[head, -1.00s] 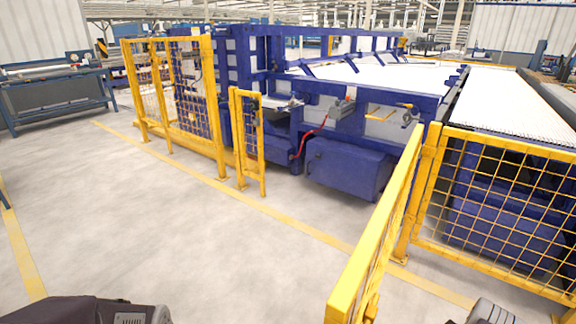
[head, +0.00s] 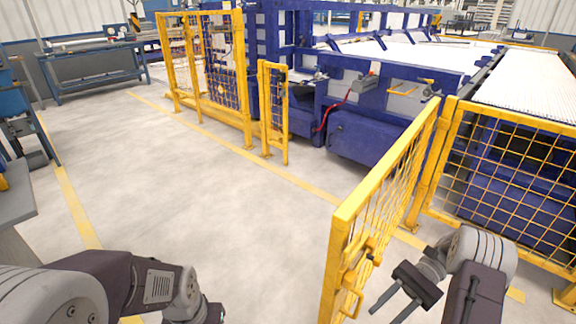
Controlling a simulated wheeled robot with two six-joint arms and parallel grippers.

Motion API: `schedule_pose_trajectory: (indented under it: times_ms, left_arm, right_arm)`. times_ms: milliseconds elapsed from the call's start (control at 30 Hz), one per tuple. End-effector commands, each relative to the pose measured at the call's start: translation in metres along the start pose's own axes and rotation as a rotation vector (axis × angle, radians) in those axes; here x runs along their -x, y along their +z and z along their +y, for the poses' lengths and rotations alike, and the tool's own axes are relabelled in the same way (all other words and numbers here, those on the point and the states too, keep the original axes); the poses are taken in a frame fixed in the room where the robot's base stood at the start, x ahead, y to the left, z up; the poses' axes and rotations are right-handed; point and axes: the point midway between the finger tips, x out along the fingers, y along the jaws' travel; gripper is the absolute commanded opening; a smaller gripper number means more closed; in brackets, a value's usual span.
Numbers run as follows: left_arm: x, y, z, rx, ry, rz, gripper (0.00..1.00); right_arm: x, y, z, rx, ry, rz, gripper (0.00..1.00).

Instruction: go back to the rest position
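My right gripper (head: 385,314) is at the bottom right of the head view, beside the yellow gate. Its two dark fingers point down and left with a gap between them, and nothing is held. My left arm (head: 130,285) reaches in from the bottom left, over the bare floor. Its wrist end is at the bottom edge, and its gripper fingers are cut off by the frame. No pipe shows in either hand.
A yellow mesh gate (head: 385,170) stands close to my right arm, with a mesh fence (head: 510,180) beyond. Blue machinery (head: 370,140) stands behind. A grey-topped table edge (head: 18,205) is at the far left. The concrete floor (head: 190,190) in the middle is clear.

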Motion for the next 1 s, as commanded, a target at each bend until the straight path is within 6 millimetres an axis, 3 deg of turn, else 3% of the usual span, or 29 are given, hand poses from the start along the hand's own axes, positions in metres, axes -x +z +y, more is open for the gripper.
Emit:
schedule_pose_trajectory:
  times_ms: [133, 267, 400, 500, 733, 833, 867, 900, 1000]
  left_arm:
    - [0.0, 0.0, 0.0, 0.0, 0.0, 0.0, 0.46]
    - [0.0, 0.0, 0.0, 0.0, 0.0, 0.0, 0.46]
    - [0.0, 0.0, 0.0, 0.0, 0.0, 0.0, 0.46]
    - [0.0, 0.0, 0.0, 0.0, 0.0, 0.0, 0.46]
    - [0.0, 0.0, 0.0, 0.0, 0.0, 0.0, 0.46]
    - [0.0, 0.0, 0.0, 0.0, 0.0, 0.0, 0.46]
    - [0.002, 0.0, 0.0, 0.0, 0.0, -0.001, 0.46]
    - [0.031, -0.003, 0.001, 0.0, 0.0, -0.002, 0.46]
    - [0.063, -0.007, 0.001, 0.0, 0.0, 0.001, 0.46]
  right_arm:
    - [-0.027, 0.034, -0.017, 0.068, 0.159, 0.145, 0.34]
    - [-0.064, 0.055, -0.018, 0.183, 0.331, 0.36, 0.34]
    - [-0.091, 0.055, -0.004, 0.347, 0.482, 0.608, 0.34]
    - [-0.099, 0.045, 0.007, 0.475, 0.56, 0.777, 0.34]
    - [-0.09, 0.001, 0.024, 0.695, 0.651, 1.072, 0.34]
    - [-0.073, -0.014, 0.005, 0.798, 0.656, 1.201, 0.34]
    - [-0.065, -0.014, -0.007, 0.835, 0.648, 1.245, 0.34]
    - [-0.059, 0.015, -0.007, 0.826, 0.65, 1.233, 0.34]
    - [-0.05, 0.046, -0.009, 0.823, 0.649, 1.231, 0.34]
